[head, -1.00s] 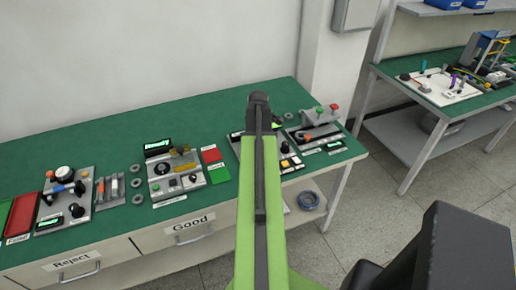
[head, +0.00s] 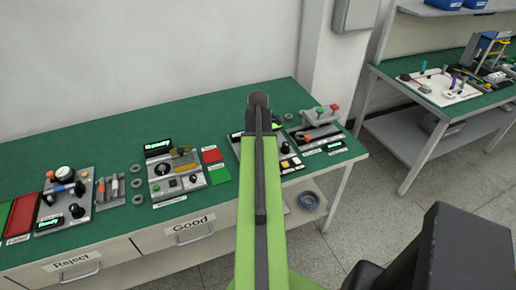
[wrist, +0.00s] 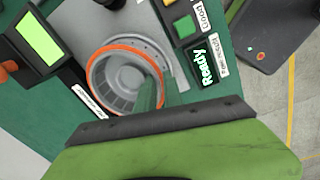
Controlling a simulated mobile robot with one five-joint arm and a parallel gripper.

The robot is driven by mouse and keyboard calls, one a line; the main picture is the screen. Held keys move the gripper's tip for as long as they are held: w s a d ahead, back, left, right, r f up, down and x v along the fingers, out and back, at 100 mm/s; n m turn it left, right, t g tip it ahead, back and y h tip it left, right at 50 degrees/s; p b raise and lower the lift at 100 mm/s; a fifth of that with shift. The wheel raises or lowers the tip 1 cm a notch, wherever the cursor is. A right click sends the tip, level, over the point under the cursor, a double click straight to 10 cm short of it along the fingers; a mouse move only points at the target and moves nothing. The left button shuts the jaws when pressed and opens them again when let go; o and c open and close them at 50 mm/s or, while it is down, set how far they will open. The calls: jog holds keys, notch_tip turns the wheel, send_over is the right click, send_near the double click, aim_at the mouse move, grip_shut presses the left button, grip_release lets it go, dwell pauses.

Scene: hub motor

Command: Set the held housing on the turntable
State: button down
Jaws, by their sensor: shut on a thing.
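The housing (wrist: 97,87) is a round grey cup with an orange rim, seen from above in the wrist view. My gripper (wrist: 150,97) is shut on its wall, at the lower right of the rim. A grey curved edge (wrist: 140,43) shows just beyond the housing and looks like part of the turntable; the housing covers the rest. I cannot tell whether the two touch. In the head view my gripper (head: 258,107) is over the station at the right half of the green bench, and my arm hides the housing and turntable there.
In the wrist view a "Ready" display (wrist: 207,68) and a green button (wrist: 185,27) stand right of the housing. A lit green screen (wrist: 40,38) stands at left. Other fixtures (head: 178,175) and loose grey rings (head: 136,183) lie along the bench to the left.

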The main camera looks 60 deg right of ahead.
jog(key=shift+f+b, duration=0.5)
jog(key=shift+b, duration=0.05)
dwell(0.7)
dwell(0.3)
jog(key=c, duration=1.4)
grip_release()
jog(key=o, duration=0.4)
notch_tip(320, 180, up, 7)
jog(key=p, duration=0.7)
jog(key=shift+w+r, duration=0.1)
